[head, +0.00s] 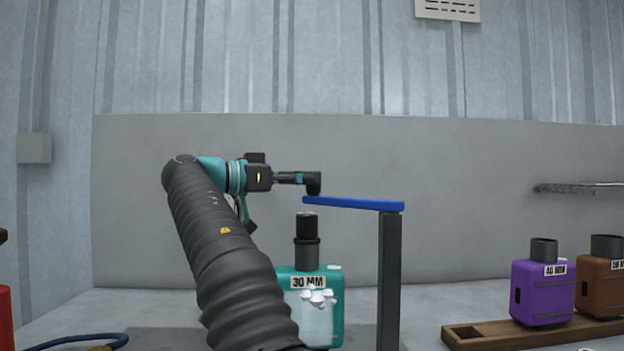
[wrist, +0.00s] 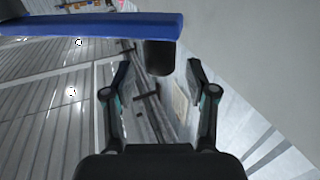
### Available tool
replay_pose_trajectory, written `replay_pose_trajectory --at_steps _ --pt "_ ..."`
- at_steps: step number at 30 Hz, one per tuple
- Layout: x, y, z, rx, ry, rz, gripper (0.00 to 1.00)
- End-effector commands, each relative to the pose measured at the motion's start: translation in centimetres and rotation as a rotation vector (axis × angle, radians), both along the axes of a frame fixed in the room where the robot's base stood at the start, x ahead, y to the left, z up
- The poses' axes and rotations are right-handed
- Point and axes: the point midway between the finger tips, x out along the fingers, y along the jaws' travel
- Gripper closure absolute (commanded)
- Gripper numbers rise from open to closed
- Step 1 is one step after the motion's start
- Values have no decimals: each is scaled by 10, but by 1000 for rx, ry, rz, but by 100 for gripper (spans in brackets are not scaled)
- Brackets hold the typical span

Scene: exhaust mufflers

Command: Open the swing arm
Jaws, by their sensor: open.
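The swing arm is a blue bar (head: 352,203) fixed at its right end on top of a dark grey post (head: 390,280). It reaches left over the bench, its free end above and beside the black pipe of a teal muffler (head: 328,334) labelled 30 MM. My gripper (head: 314,183) is just above the bar's free end. In the wrist view the blue bar (wrist: 90,24) crosses the top left, beyond my fingertips. My gripper (wrist: 157,78) is open there, with nothing between its fingers. A dark rounded piece (wrist: 160,58) shows by the bar's end; I cannot tell what it is.
A purple muffler (head: 542,292) labelled 40 MM and a brown muffler (head: 600,288) stand on a wooden rack (head: 480,334) at the right. A blue hose (head: 85,341) lies at the lower left. A grey wall panel (head: 480,190) stands behind.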

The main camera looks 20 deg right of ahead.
Motion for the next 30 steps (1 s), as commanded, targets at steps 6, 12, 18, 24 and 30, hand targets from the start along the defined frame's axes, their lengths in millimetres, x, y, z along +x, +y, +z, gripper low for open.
replay_pose_trajectory --at_steps 6,12,18,24,30 --pt "1 35 0 0 0 3 43" --pt "1 52 0 0 0 1 43" --pt "1 54 0 0 1 0 43" --pt "1 56 -2 0 0 5 68" --pt "-33 79 9 18 -54 74 100"
